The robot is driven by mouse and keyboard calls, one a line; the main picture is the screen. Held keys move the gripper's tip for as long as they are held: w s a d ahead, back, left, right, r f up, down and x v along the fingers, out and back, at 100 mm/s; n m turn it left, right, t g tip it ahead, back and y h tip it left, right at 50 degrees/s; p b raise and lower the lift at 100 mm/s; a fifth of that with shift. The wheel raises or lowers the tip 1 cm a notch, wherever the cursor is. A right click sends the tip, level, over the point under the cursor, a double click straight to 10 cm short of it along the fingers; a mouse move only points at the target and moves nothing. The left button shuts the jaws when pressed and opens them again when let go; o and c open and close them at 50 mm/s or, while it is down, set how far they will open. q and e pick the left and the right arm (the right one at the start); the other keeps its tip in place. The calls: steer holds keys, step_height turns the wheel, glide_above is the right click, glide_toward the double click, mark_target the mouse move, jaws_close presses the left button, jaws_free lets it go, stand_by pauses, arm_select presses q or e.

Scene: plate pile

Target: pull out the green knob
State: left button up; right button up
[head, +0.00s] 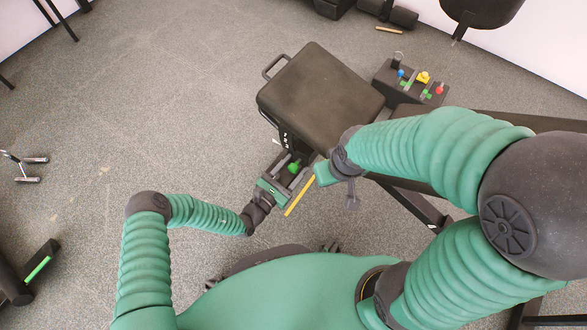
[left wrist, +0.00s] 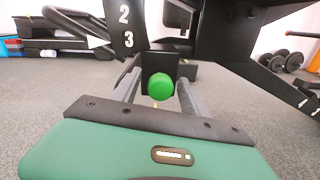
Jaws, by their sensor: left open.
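The green knob (head: 294,167) is a small round knob at the lower end of the black padded bench. In the left wrist view the green knob (left wrist: 160,86) sits in front of a black plate, between my two grey fingers. My left gripper (head: 290,171) is open with one finger on each side of the knob; no contact with it shows. My right gripper (head: 326,174) is just right of the left one, partly hidden by its wrist, and its jaws cannot be made out.
The black bench pad (head: 320,85) lies beyond the knob. A black post (left wrist: 125,30) marked 2 and 3 stands close by at the upper left. A yellow strip (head: 299,196) lies beside my left gripper. Dumbbells (left wrist: 287,60) are at the right. Open floor (head: 160,110) is at the left.

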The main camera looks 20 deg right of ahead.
arm_select(q)
jaws_close()
stand_by(1.4)
